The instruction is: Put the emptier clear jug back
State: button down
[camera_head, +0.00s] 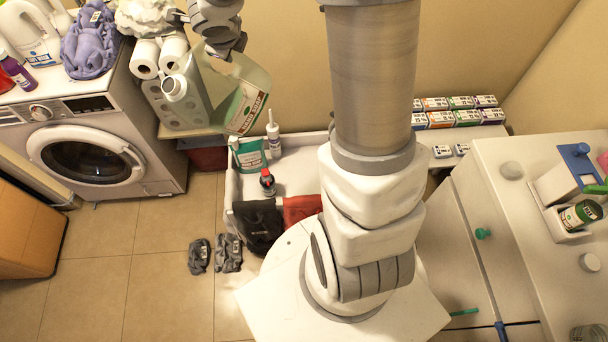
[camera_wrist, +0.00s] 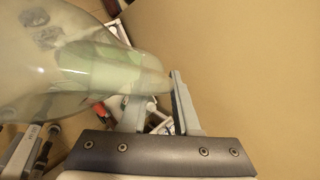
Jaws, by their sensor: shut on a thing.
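A clear jug (camera_head: 248,82) with pale green liquid and a printed label hangs tilted in my gripper (camera_head: 226,48), its white cap toward the left. It is in front of the shelf by the washer, and I cannot tell whether it touches anything there. In the wrist view the jug's clear body (camera_wrist: 70,55) fills the upper left, and its narrower part runs between the fingers of my gripper (camera_wrist: 156,92). The fingers are shut on it.
Paper rolls (camera_head: 160,55) stand on the shelf (camera_head: 190,132), left of the jug. The washer (camera_head: 95,150) is further left. The white basin (camera_head: 290,160) holds bottles, with dark and red cloths (camera_head: 258,225) over its edge. Dark socks (camera_head: 228,252) lie on the floor.

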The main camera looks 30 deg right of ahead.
jog(key=s+d+f+m+g+b, duration=0.1)
jog(key=d+f+m+b, duration=0.3)
jog(key=d+f+b, duration=0.65)
jog(key=d+f+m+y+b, duration=0.1)
jog(key=d+f+m+b, duration=0.25)
jog(key=d+f, duration=0.8)
jog(key=s+d+f+m+g+b, duration=0.1)
jog(key=d+f+m+b, duration=0.45)
jog(key=f, duration=1.15)
notch_tip(320, 180, down, 17)
jog(key=n+b, duration=0.1)
jog(key=b, duration=1.1)
jog(key=shift+d+f, duration=0.2)
jog(key=shift+d, duration=0.15)
jog(key=shift+s+f, duration=0.1)
jog(key=shift+f, duration=0.05)
jog(key=c, duration=0.9)
grip_release()
jog(key=shift+c, duration=0.2)
jog(key=p+v, duration=0.5)
jog(key=v, duration=0.7)
